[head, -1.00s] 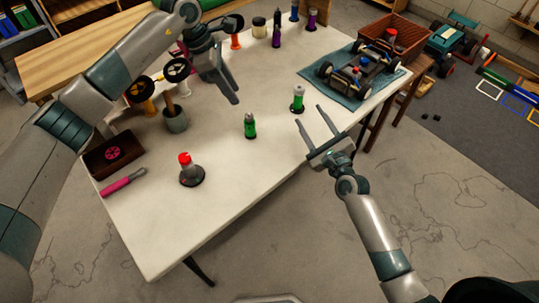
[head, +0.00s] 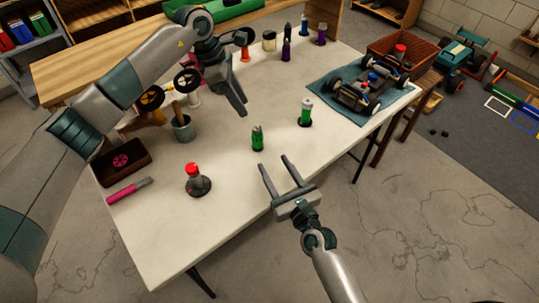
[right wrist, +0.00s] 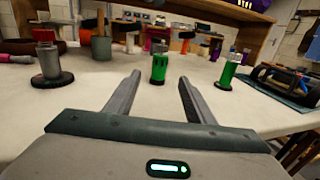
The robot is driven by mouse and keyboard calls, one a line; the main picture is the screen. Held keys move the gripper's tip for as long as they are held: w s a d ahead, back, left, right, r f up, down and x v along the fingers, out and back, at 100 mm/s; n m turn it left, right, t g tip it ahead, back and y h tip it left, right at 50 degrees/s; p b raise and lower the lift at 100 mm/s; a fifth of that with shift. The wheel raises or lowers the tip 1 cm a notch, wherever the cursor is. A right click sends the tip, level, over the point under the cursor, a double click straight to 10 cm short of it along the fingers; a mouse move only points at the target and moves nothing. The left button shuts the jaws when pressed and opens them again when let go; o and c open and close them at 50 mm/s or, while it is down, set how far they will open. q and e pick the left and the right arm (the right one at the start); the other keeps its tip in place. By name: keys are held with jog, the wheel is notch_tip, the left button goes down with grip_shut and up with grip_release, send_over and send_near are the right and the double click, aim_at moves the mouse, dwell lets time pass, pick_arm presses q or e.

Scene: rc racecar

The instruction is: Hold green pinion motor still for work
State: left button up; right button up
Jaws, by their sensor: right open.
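Two green cylinders stand upright on the white table. The nearer one (head: 257,139) has a dark top; the farther one (head: 305,112) has a pale top. I cannot tell for sure which is the green pinion motor. My right gripper (head: 274,161) is open and empty at the table's front edge, its fingers pointing at the nearer cylinder but short of it. In the right wrist view this cylinder (right wrist: 158,69) shows between the fingertips, and the pale-topped one (right wrist: 229,70) stands to the right. My left gripper (head: 239,104) hangs above the table, beyond the nearer cylinder; its finger gap is unclear.
A car chassis (head: 358,95) lies on a teal mat (head: 326,91) at the right. A red-topped item (head: 198,181) on a dark round base, a pink-handled tool (head: 128,191) and a dark box (head: 121,161) are at the left. The table around the green cylinders is clear.

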aim_at(257, 128)
jog(key=x, duration=1.7)
jog(key=shift+w, duration=0.25)
jog(key=shift+c, duration=0.7)
jog(key=c, duration=1)
pick_arm(q)
jog(key=shift+o, duration=0.9)
pick_arm(e)
grip_shut()
pick_arm(q)
jog(key=shift+o, duration=0.2)
jog(key=shift+s+d+r+m, duration=0.15)
jog(key=shift+s+d+m, duration=0.1)
jog(key=shift+d+m, duration=0.25)
jog(key=s+d+r+m+t+y, duration=0.2)
jog(key=s+d+m+t+y, duration=0.2)
jog(key=m, duration=0.8)
jog(key=shift+s+d+m+y, duration=0.3)
jog(key=shift+s+d+y, duration=0.15)
jog(key=shift+d+y, duration=0.35)
jog(key=shift+a, duration=0.1)
jog(key=x, duration=1.2)
jog(key=shift+w+r, duration=0.1)
